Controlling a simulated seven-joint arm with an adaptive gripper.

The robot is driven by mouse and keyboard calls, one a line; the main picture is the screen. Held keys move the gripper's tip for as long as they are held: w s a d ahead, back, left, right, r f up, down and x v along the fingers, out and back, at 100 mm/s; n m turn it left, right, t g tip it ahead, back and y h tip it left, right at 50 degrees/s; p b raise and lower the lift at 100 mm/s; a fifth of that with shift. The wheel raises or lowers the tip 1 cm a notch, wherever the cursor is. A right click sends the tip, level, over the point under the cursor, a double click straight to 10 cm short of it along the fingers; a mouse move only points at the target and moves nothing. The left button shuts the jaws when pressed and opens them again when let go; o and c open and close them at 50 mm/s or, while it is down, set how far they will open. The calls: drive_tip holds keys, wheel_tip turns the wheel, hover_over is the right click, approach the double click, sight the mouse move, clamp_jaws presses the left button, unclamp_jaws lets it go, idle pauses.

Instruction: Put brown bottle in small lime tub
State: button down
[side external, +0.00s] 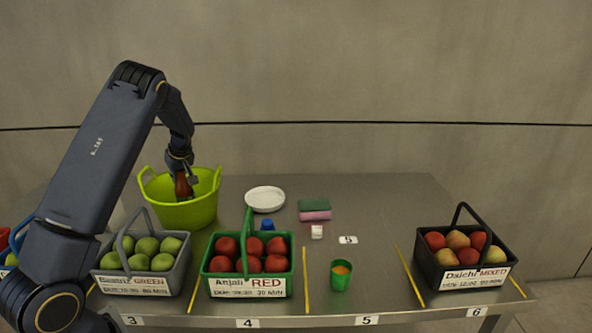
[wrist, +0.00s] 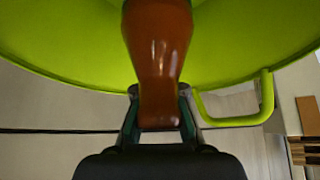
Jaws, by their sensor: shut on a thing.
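The brown bottle (side external: 183,187) is in my gripper (side external: 182,176), inside the opening of the lime tub (side external: 183,213) at the left of the table. In the wrist view the brown bottle (wrist: 158,50) stands out from between my gripper's fingers (wrist: 160,110), which are shut on its narrow end. The lime tub (wrist: 60,45) fills the space behind the bottle there, with one handle (wrist: 240,118) at the right. The tub's front wall hides its floor in the side view, so I cannot tell whether the bottle touches it.
Baskets of green apples (side external: 143,283), red apples (side external: 249,286) and mixed apples (side external: 463,278) stand along the front edge. A white plate (side external: 265,199), a sponge (side external: 314,210) and a green cup (side external: 341,280) are nearby. The table's back right is clear.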

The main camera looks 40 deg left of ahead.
drive_tip(key=shift+f, duration=0.1)
drive_tip(key=c, duration=1.3)
unclamp_jaws()
